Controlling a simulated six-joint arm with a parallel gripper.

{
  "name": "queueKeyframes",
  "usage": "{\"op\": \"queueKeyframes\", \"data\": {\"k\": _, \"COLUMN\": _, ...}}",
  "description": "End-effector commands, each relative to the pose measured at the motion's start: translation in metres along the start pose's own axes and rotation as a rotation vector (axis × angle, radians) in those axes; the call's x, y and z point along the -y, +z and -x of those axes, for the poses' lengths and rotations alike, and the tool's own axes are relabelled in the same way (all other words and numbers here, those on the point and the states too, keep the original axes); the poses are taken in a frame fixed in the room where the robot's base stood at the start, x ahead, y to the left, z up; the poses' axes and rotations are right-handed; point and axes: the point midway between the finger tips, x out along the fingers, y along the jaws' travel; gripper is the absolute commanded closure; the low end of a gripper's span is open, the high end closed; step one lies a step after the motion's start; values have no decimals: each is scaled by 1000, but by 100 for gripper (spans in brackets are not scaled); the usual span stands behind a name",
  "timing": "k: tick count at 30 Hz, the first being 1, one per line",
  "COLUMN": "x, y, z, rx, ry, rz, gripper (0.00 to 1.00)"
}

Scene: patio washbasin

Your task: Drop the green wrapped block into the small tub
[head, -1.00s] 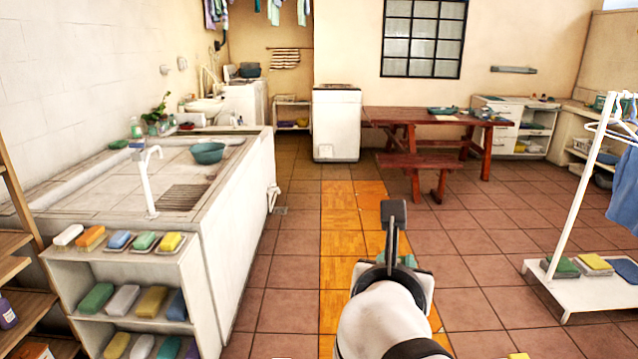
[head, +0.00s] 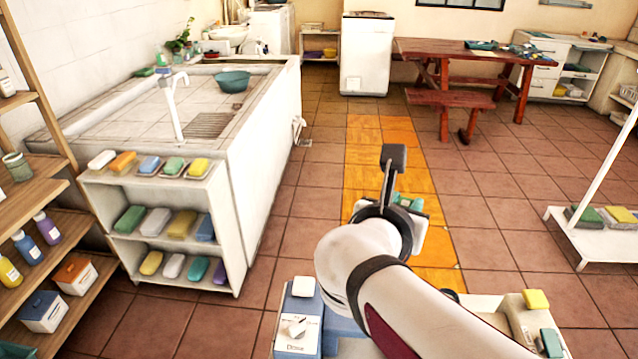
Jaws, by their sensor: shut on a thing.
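My gripper (head: 413,216) is held out over the tiled floor, seen from behind and largely hidden by my own arm. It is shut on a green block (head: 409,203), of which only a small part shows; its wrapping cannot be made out. A small teal tub (head: 232,81) stands on the white washbasin (head: 262,120), up and to the left of my gripper in the head view and well apart from it. The inside of the tub is too small to make out.
A white shelf unit (head: 122,252) with several coloured soaps stands at the basin's near end. A wooden rack (head: 62,187) with bottles is at the left. A red table (head: 430,48) and bench stand at the back.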

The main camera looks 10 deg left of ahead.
Motion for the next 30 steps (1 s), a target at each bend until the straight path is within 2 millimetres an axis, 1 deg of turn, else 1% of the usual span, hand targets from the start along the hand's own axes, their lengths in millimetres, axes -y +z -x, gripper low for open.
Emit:
{"op": "queueKeyframes", "data": {"k": 1, "x": -17, "y": -22, "z": -3, "rx": -7, "ry": -25, "rz": 4, "gripper": 100}}
{"op": "queueKeyframes", "data": {"k": 2, "x": -26, "y": -37, "z": -4, "rx": -7, "ry": -54, "rz": -6, "gripper": 100}}
{"op": "queueKeyframes", "data": {"k": 3, "x": -38, "y": -57, "z": -3, "rx": -6, "ry": -96, "rz": -22, "gripper": 100}}
{"op": "queueKeyframes", "data": {"k": 5, "x": -53, "y": -89, "z": 2, "rx": -4, "ry": -167, "rz": -51, "gripper": 100}}
{"op": "queueKeyframes", "data": {"k": 6, "x": -62, "y": -111, "z": 8, "rx": -1, "ry": -219, "rz": -74, "gripper": 100}}
{"op": "queueKeyframes", "data": {"k": 8, "x": -73, "y": -144, "z": 21, "rx": 1, "ry": -303, "rz": -111, "gripper": 100}}
{"op": "queueKeyframes", "data": {"k": 9, "x": -78, "y": -166, "z": 32, "rx": 2, "ry": -359, "rz": -137, "gripper": 100}}
{"op": "queueKeyframes", "data": {"k": 11, "x": -82, "y": -197, "z": 52, "rx": 2, "ry": -442, "rz": -176, "gripper": 100}}
{"op": "queueKeyframes", "data": {"k": 12, "x": -82, "y": -216, "z": 66, "rx": 2, "ry": -490, "rz": -196, "gripper": 100}}
{"op": "queueKeyframes", "data": {"k": 15, "x": -78, "y": -250, "z": 97, "rx": 2, "ry": -583, "rz": -238, "gripper": 100}}
{"op": "queueKeyframes", "data": {"k": 18, "x": -72, "y": -270, "z": 119, "rx": 2, "ry": -637, "rz": -262, "gripper": 100}}
{"op": "queueKeyframes", "data": {"k": 21, "x": -68, "y": -280, "z": 129, "rx": 1, "ry": -660, "rz": -272, "gripper": 100}}
{"op": "queueKeyframes", "data": {"k": 23, "x": -67, "y": -286, "z": 129, "rx": 1, "ry": -666, "rz": -272, "gripper": 100}}
{"op": "queueKeyframes", "data": {"k": 30, "x": -67, "y": -319, "z": 115, "rx": 1, "ry": -665, "rz": -272, "gripper": 100}}
